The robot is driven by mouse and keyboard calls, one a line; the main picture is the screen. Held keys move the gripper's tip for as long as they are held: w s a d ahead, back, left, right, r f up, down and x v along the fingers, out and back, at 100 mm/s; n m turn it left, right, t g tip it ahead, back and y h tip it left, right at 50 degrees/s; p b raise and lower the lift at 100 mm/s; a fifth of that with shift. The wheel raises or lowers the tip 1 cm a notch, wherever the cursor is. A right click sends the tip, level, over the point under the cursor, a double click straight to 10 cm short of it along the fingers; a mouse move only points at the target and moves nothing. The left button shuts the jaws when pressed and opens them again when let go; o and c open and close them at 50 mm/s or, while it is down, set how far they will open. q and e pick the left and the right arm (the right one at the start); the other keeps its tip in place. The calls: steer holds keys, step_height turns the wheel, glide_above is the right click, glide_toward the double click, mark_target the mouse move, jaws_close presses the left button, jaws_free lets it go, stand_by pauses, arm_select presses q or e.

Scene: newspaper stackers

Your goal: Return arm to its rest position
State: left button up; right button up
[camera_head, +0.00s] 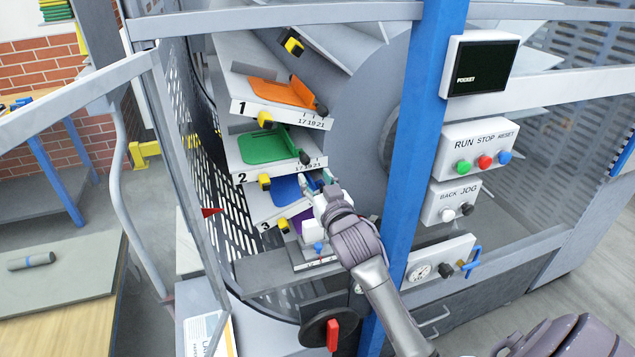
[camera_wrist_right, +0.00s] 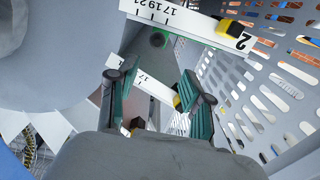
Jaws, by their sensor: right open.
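My right arm comes in from the bottom right of the head view. Its gripper (camera_head: 316,180) is inside the machine's open front, near the blue pocket plate (camera_head: 287,189) of the shelf marked 3. In the right wrist view the gripper (camera_wrist_right: 152,82) has its two teal fingers spread apart with nothing held between them. A numbered white shelf edge (camera_wrist_right: 158,88) shows behind the gap between the fingers. I cannot tell whether a finger touches the shelf. My left gripper is not in view.
Shelves with orange (camera_head: 280,92) and green (camera_head: 263,147) plates sit above the gripper. A blue post (camera_head: 435,150) stands right beside my arm. The perforated guard (camera_wrist_right: 270,90) flanks the shelves. A red-handled knob (camera_head: 332,335) is below. A workbench (camera_head: 60,262) stands left.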

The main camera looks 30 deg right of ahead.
steer(key=shift+s+a, duration=0.1)
steer(key=shift+s, duration=0.25)
steer(key=shift+f, duration=0.1)
